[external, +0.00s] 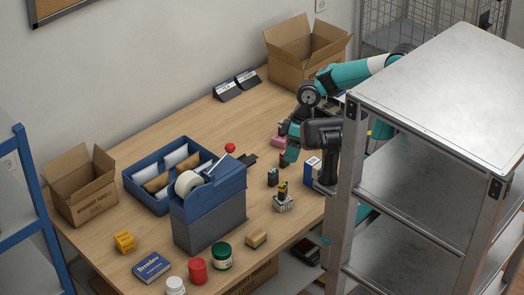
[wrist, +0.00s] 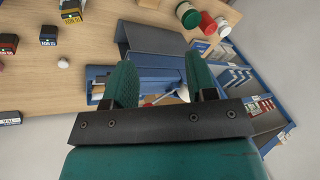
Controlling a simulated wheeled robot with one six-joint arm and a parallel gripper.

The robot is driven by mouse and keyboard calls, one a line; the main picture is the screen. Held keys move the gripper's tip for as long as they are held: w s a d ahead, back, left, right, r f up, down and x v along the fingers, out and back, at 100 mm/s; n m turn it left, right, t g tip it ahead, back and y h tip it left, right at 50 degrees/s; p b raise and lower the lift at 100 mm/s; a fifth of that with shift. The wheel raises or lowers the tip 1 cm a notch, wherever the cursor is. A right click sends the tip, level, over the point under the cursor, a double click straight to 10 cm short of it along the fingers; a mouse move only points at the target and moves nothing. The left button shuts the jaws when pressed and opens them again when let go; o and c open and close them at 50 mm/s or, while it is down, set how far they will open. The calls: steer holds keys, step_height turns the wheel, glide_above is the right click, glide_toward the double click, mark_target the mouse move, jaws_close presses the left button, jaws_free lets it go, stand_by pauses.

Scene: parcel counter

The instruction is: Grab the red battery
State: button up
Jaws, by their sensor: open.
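A small dark block with a reddish top, which looks like the red battery (external: 284,160), stands on the counter close to my gripper (external: 291,151). In the wrist view it seems to be the dark reddish block (wrist: 8,43) at the left edge, well outside my fingers. My gripper (wrist: 162,82) is open, with nothing between its two teal fingers. A darker battery (external: 272,177) stands nearby; it also shows in the wrist view (wrist: 48,35). A yellow-topped black battery (external: 283,188) stands in a grey holder (external: 283,204). Labels are too small to read.
A blue tape dispenser on a grey block (external: 209,215) and a blue tray (external: 147,201) stand to the left. A pink block (external: 278,142) sits by the gripper. A metal shelf (external: 440,95) hides the counter's right side. The counter's back middle (external: 190,125) is clear.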

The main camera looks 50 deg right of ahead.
steer(key=m+b, duration=0.4)
steer(key=m, duration=1.6)
glide_above(284, 151)
steer(key=s+a, duration=0.1)
steer(key=a, duration=0.1)
step_height(284, 151, down, 10)
steer(key=r, duration=0.1)
steer(key=w+d+f+m, duration=0.1)
steer(key=d+f+m, duration=0.4)
steer(key=d, duration=0.2)
steer(key=p+x, duration=0.1)
steer(key=x, duration=1)
steer(key=shift+a+f, duration=0.1)
steer(key=shift+f, duration=0.1)
steer(key=x, duration=0.1)
steer(key=p+x, duration=0.2)
steer(key=x, duration=0.1)
steer(key=shift+s, duration=0.35)
steer(key=shift+a+f, duration=0.2)
steer(key=shift+f, duration=0.35)
